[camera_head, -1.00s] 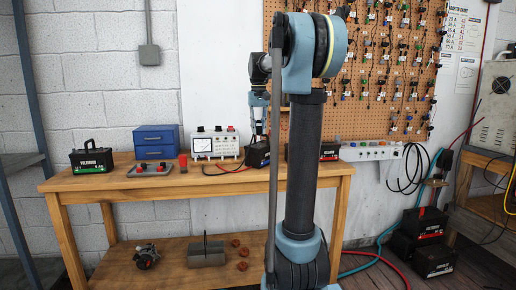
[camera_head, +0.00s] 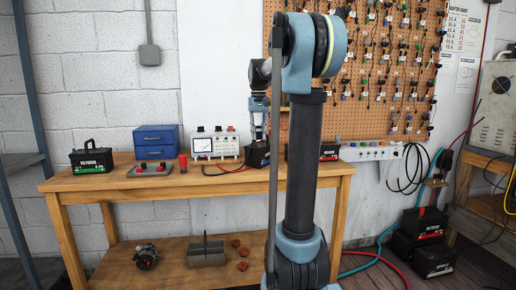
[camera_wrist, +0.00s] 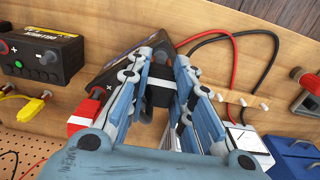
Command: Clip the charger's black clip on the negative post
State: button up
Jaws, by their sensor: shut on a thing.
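My gripper (camera_wrist: 160,82) is shut on the black clip (camera_wrist: 160,92) in the wrist view. In the head view my gripper (camera_head: 258,132) points down just above a dark battery (camera_head: 258,155) at the back of the workbench. The battery (camera_wrist: 118,62) also shows in the wrist view, partly behind my fingers, with a plus mark. The red clip (camera_wrist: 84,114) is at its plus-marked side. The negative post is hidden behind my fingers and the clip, so I cannot tell whether they touch. The white charger (camera_head: 214,143) stands left of the battery.
Another battery (camera_wrist: 42,56) stands close by in the wrist view. A blue drawer box (camera_head: 156,142), a battery (camera_head: 91,158) and a grey tray (camera_head: 150,169) are on the workbench's left. Red (camera_wrist: 228,38) and black (camera_wrist: 268,68) cables loop beside the battery. The bench front is clear.

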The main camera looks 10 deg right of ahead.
jog(key=shift+f, duration=0.2)
jog(key=o, duration=0.8)
jog(key=shift+o, duration=0.2)
jog(key=shift+r, duration=0.1)
jog(key=shift+r, duration=4.15)
